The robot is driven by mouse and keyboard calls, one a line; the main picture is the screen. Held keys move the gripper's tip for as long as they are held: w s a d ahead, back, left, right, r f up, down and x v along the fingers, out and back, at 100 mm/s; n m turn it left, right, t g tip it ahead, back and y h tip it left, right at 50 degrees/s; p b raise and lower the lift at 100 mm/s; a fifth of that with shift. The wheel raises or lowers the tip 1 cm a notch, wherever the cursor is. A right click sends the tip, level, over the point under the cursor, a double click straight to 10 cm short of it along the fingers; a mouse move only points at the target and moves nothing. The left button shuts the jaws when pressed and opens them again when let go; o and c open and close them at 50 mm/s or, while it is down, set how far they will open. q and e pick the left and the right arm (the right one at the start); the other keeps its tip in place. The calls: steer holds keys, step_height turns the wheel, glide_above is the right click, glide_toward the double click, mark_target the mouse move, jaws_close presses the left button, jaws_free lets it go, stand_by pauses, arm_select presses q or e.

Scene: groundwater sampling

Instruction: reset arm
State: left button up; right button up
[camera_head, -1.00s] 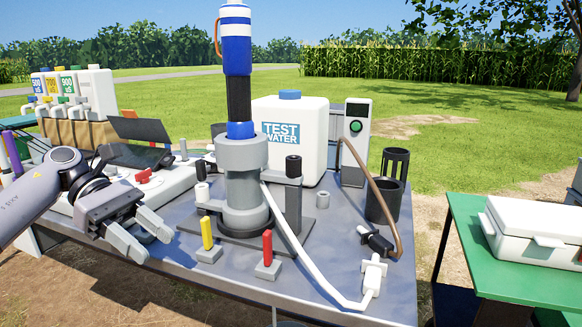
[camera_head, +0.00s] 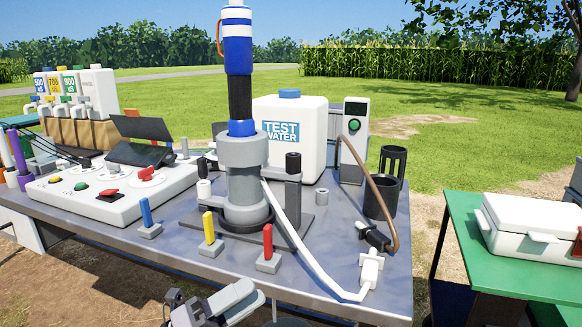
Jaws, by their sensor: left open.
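My left gripper (camera_head: 238,302) is at the bottom of the head view, in front of and below the near edge of the grey table (camera_head: 330,285). Its jaws are open and empty, and it touches nothing that I can see. The rest of the left arm is mostly out of the picture. My right gripper does not show.
On the table stand the blue and white cylinder (camera_head: 238,55) in its grey holder (camera_head: 245,180), a white control box (camera_head: 115,195), the test water tank (camera_head: 290,135), and blue (camera_head: 146,212), yellow (camera_head: 209,228) and red (camera_head: 268,242) pegs. A green table (camera_head: 520,270) is at right.

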arm_select(q)
steer(key=s+a+f+n+t+y, duration=0.35)
steer(key=f+n+y, duration=0.4)
steer(key=n, duration=0.45)
steer(key=s+a+f+n+t+y, duration=0.35)
steer(key=f+n+y, duration=0.4)
steer(key=n, duration=0.45)
steer(key=s+a+f+n+g+y, duration=0.35)
steer(key=s+f+n+g, duration=0.35)
steer(key=s+f, duration=0.5)
step_height(320, 180, up, 12)
steer(key=s+a+n+t+p, duration=0.1)
steer(key=a+p, duration=0.1)
steer(key=p, duration=1.1)
steer(key=shift+r+p, duration=0.15)
steer(key=shift+p, duration=0.15)
steer(key=shift+s, duration=0.1)
